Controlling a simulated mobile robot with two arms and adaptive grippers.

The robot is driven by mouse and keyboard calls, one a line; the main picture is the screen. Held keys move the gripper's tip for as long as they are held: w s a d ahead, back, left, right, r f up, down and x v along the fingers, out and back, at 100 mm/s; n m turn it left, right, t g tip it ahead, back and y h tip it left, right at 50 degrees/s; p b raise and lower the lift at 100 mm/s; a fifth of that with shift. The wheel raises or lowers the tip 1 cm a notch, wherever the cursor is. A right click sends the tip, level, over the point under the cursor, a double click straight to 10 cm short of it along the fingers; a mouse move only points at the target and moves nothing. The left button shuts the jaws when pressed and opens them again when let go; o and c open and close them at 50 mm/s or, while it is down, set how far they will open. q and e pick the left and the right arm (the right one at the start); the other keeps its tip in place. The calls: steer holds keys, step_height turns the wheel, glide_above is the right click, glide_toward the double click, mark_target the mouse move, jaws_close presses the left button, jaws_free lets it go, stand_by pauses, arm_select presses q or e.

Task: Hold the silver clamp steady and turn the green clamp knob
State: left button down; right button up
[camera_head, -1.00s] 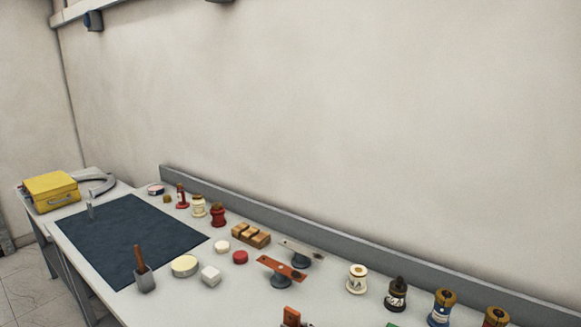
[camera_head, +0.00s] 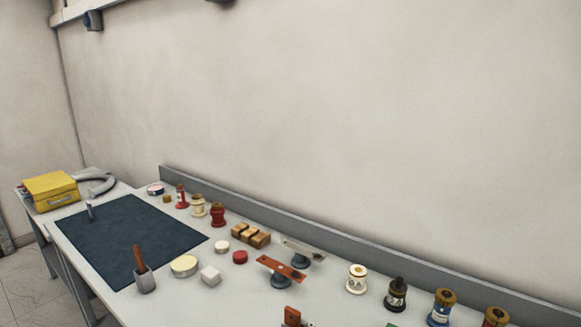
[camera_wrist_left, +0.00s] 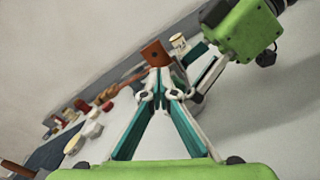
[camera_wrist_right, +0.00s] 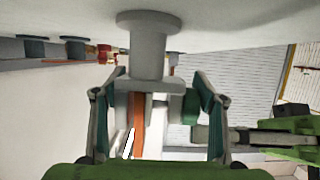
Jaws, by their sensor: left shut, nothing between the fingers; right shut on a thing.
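In the right wrist view, a silver clamp (camera_wrist_right: 120,100) sits under a grey post (camera_wrist_right: 148,48), around an orange bar (camera_wrist_right: 138,128). A dark green knob (camera_wrist_right: 190,106) is at its right side. My right gripper (camera_wrist_right: 155,100) spans the clamp, one finger at its left and the other by the knob. In the left wrist view, my left gripper (camera_wrist_left: 158,94) is shut and empty. Its tips are just below an orange-brown plate end (camera_wrist_left: 155,53) with a hole; I cannot tell whether they touch. The head view shows an orange piece (camera_head: 292,317) at its bottom edge, with neither gripper in view.
The grey table (camera_head: 225,300) carries two bars on stands (camera_head: 281,268), wooden blocks (camera_head: 250,235), several spools (camera_head: 357,279) and a cup with a brown handle (camera_head: 145,282). A dark mat (camera_head: 130,235) is mostly clear. A yellow case (camera_head: 50,191) stands at the far left.

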arm_select(q)
steer(key=shift+f, duration=0.75)
stand_by(0.8)
steer(key=shift+s+d, duration=0.1)
steer(key=shift+d, duration=0.15)
stand_by(0.4)
steer(key=shift+s+d+f, duration=0.35)
steer(key=shift+s+d, duration=0.05)
steer(key=shift+d, duration=0.2)
steer(key=shift+f, duration=0.15)
steer(key=shift+s+d, duration=0.1)
steer(key=shift+d, duration=0.05)
steer(key=v, duration=0.6)
steer(key=shift+r, duration=0.35)
